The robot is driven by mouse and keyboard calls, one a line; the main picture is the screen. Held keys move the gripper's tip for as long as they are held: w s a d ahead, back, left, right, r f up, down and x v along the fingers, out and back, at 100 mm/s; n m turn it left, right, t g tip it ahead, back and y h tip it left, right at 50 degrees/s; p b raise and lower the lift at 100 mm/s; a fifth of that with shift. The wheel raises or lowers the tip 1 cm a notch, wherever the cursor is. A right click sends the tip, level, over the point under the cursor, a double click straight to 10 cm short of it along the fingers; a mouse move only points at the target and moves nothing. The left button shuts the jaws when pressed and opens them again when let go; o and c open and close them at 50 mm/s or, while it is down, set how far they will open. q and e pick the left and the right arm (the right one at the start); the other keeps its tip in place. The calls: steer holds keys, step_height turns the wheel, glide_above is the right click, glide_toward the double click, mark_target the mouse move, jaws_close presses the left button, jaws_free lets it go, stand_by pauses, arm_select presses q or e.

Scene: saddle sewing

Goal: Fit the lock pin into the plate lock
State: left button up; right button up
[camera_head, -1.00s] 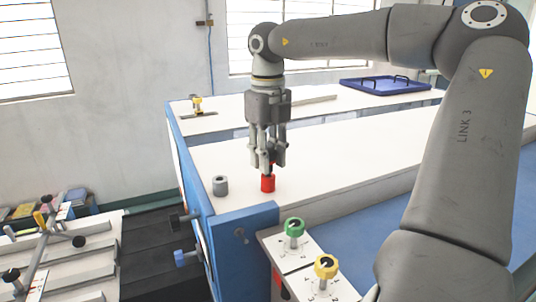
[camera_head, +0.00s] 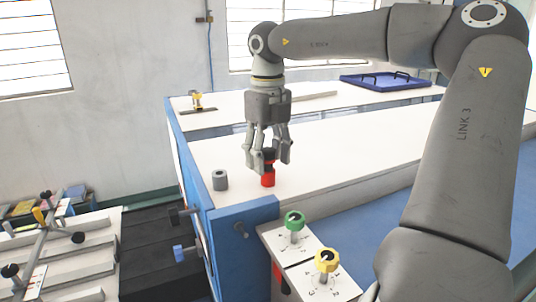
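A red cylinder (camera_head: 268,180) stands upright on the white tabletop near its left front corner. A dark and red part rises from it between the fingers of my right gripper (camera_head: 269,163). That part may be the lock pin in the red plate lock, but the fingers partly hide it and I cannot tell how deep it sits. My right gripper points straight down over the red cylinder, its fingers spread to either side of the dark part. A grey hollow cylinder (camera_head: 220,180) stands to the left of it, apart. My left gripper is not in view.
A green knob (camera_head: 294,221) and a yellow knob (camera_head: 327,261) sit on white plates at the front. A blue tray (camera_head: 386,82) lies at the back right. The white tabletop (camera_head: 350,140) right of the gripper is clear.

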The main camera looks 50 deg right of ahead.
step_height(320, 180, up, 12)
stand_by(0.7)
stand_by(0.5)
